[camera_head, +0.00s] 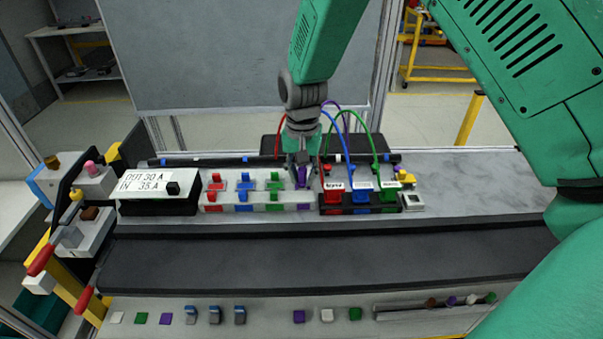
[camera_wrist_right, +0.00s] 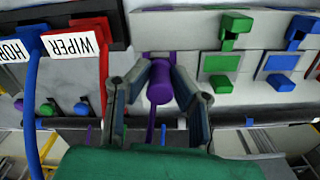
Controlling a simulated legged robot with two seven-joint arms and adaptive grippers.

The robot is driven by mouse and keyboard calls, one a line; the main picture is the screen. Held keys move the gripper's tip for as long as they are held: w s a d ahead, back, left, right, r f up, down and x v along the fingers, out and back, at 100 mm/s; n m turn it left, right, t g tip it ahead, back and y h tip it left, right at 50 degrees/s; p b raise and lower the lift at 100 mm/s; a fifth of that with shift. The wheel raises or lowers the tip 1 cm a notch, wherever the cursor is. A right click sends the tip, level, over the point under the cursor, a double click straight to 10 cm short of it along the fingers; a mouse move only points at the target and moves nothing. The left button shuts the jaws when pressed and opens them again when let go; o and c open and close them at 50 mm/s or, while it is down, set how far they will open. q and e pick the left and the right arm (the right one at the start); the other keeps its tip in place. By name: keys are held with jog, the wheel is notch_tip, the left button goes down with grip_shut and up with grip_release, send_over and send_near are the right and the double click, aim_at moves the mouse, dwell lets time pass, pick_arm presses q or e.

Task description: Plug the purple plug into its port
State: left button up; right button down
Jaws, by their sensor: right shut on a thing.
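My right gripper (camera_head: 300,160) reaches down from above at the right end of the white port module (camera_head: 258,207). It is shut on the purple plug (camera_head: 302,177). In the right wrist view, the purple plug (camera_wrist_right: 159,82) sits between the two fingers of the gripper (camera_wrist_right: 160,66), and a purple cable (camera_wrist_right: 152,122) trails from it. The plug's front end is against or very near the module's face; I cannot tell whether it is seated. The purple port is mostly hidden by plug and fingers. My left gripper is not in view.
Just right, a black block (camera_head: 346,209) carries labelled red, blue and green connectors with arching cables. A display box (camera_head: 158,190) stands left. The dark strip (camera_head: 300,262) in front is clear.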

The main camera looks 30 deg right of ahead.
aim_at(302, 168)
jog(key=c, duration=1.3)
grip_release()
jog(key=shift+c, duration=0.2)
jog(key=shift+r, duration=0.1)
notch_tip(302, 168, up, 12)
jog(key=shift+w+f, duration=0.15)
jog(key=shift+f, duration=0.05)
